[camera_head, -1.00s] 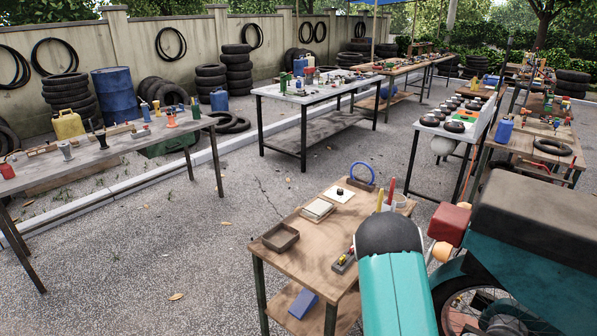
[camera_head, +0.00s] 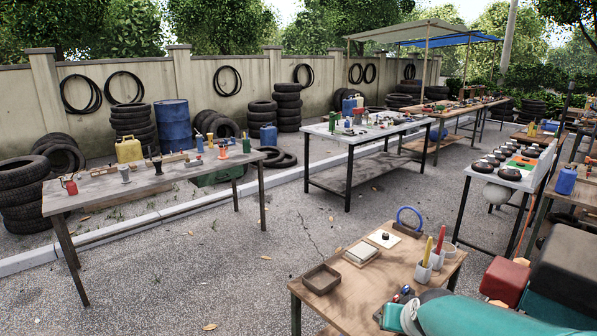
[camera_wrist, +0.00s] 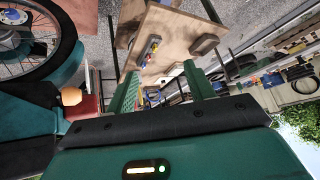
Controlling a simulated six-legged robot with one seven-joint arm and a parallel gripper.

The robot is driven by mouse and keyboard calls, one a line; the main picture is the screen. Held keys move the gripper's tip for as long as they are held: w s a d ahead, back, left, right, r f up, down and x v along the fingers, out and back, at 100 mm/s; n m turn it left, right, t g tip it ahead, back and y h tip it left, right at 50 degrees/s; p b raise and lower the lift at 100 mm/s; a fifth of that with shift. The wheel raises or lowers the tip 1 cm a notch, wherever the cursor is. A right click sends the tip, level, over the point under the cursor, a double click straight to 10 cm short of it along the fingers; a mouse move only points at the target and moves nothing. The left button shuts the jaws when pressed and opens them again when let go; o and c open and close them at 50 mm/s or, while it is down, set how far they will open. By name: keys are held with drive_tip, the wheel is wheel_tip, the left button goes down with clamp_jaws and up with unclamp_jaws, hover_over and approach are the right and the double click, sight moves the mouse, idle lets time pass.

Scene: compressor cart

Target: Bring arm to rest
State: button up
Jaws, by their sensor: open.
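My gripper (camera_wrist: 160,85) shows in the wrist view with its two green fingers apart and nothing between them. Beyond the fingers is the near wooden table (camera_wrist: 165,45), seen tilted, apart from them. In the head view my teal arm fills the lower right corner, in front of the right part of this wooden table (camera_head: 385,277). The fingers are hidden in the head view.
The near table holds a brown tray (camera_head: 321,279), a blue ring (camera_head: 410,213) on a stand and cups with upright tools (camera_head: 430,258). A motorbike wheel (camera_wrist: 25,45) is at left in the wrist view. Open pavement (camera_head: 240,285) lies left of the table.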

drive_tip(key=s+a+r+n+g, duration=0.1)
drive_tip(key=s+a+r, duration=0.2)
drive_tip(key=s, duration=0.5)
drive_tip(key=s+a+r+n, duration=0.1)
drive_tip(key=s+r, duration=0.3)
drive_tip(key=s, duration=0.5)
drive_tip(key=shift+s+a+r+n+g, duration=0.3)
drive_tip(key=shift+a+r+g, duration=0.1)
drive_tip(key=shift+a, duration=0.5)
drive_tip(key=c, duration=0.4)
drive_tip(key=shift+o, duration=0.2)
drive_tip(key=shift+w+a, duration=0.15)
